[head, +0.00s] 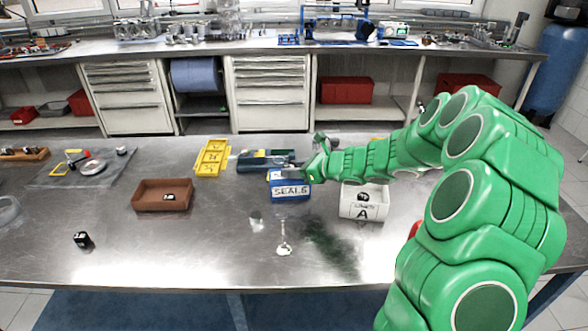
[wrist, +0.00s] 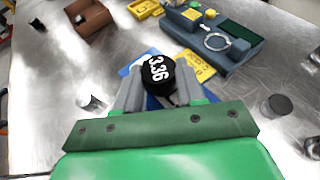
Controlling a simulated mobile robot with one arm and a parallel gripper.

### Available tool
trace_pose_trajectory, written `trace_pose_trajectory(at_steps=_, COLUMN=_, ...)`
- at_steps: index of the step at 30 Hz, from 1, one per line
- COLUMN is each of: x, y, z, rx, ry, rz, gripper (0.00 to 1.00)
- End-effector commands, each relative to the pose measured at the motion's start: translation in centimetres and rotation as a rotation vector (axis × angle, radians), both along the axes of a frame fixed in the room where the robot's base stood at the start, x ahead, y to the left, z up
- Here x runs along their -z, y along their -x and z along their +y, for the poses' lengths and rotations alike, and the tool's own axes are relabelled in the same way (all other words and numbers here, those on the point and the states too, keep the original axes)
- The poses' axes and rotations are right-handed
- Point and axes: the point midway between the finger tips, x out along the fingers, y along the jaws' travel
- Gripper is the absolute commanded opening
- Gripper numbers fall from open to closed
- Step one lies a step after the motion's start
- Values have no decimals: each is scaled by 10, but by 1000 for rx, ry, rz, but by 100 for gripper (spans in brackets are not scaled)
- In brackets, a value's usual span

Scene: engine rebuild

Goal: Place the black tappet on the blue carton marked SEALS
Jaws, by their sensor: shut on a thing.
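The black tappet (wrist: 157,69), with white 3.36 on its face, is between my gripper's (wrist: 156,84) two grey fingers in the wrist view. My gripper is shut on it. The blue carton (head: 291,192) with a white SEALS label stands mid-table in the head view. My gripper is at the carton's top there, and I cannot pick out the held tappet. In the wrist view, blue parts of the carton (wrist: 132,66) show behind the tappet and fingers, which hide much of it. I cannot tell whether the tappet touches the carton.
A white carton marked A (head: 363,203) stands to the right. A grey-blue device (head: 262,160) lies behind the SEALS carton. A brown tray (head: 162,196), a yellow tray (head: 212,157) and another black piece (head: 83,240) are to the left. Small metal parts stand in front.

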Motion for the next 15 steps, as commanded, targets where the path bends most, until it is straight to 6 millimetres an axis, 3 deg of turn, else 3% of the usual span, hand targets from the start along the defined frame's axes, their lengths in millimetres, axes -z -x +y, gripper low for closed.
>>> trace_pose_trajectory(at_steps=5, x=3, y=0, z=0, rx=0, ry=0, rz=0, gripper=8)
trace_pose_trajectory(at_steps=6, x=3, y=0, z=0, rx=0, ry=0, rz=0, gripper=44)
trace_pose_trajectory(at_steps=10, x=3, y=0, z=0, rx=0, ry=0, rz=0, gripper=64)
trace_pose_trajectory(at_steps=15, x=3, y=0, z=0, rx=0, ry=0, rz=0, gripper=65)
